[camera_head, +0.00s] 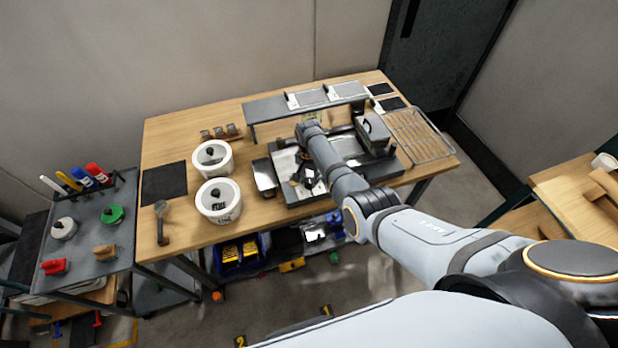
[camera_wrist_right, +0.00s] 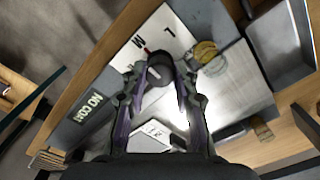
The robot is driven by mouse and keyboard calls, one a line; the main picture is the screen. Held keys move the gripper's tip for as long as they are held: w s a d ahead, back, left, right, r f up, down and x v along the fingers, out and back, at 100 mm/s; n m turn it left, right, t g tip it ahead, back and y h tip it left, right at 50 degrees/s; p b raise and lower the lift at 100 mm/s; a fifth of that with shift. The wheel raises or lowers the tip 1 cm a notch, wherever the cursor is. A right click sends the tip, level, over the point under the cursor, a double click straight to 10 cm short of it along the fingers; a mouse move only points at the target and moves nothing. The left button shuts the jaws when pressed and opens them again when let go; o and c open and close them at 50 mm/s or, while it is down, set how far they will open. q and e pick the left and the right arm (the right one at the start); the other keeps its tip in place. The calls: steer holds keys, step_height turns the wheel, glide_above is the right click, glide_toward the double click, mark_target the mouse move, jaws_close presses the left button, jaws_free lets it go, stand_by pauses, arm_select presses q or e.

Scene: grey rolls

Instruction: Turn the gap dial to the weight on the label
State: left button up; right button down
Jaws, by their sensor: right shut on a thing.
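My right gripper (camera_head: 306,176) reaches down onto the dark tray-like machine on the bench. In the wrist view my right gripper (camera_wrist_right: 160,72) is shut on a dark round knob (camera_wrist_right: 158,66), with one finger on each side of it. The knob stands over a pale plate (camera_wrist_right: 150,36) that carries dark marks and a small red mark beside the knob. My left gripper is not in view.
Two white tubs (camera_head: 218,199) stand left of the machine. A grey box (camera_head: 373,132) stands at its right, near a wire rack (camera_head: 420,135). A raised grey shelf (camera_head: 270,108) runs behind.

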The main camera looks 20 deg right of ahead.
mark_target(309, 180)
steer(key=c, duration=1)
jaws_free()
step_height(309, 180, up, 12)
steer(key=shift+r, duration=0.1)
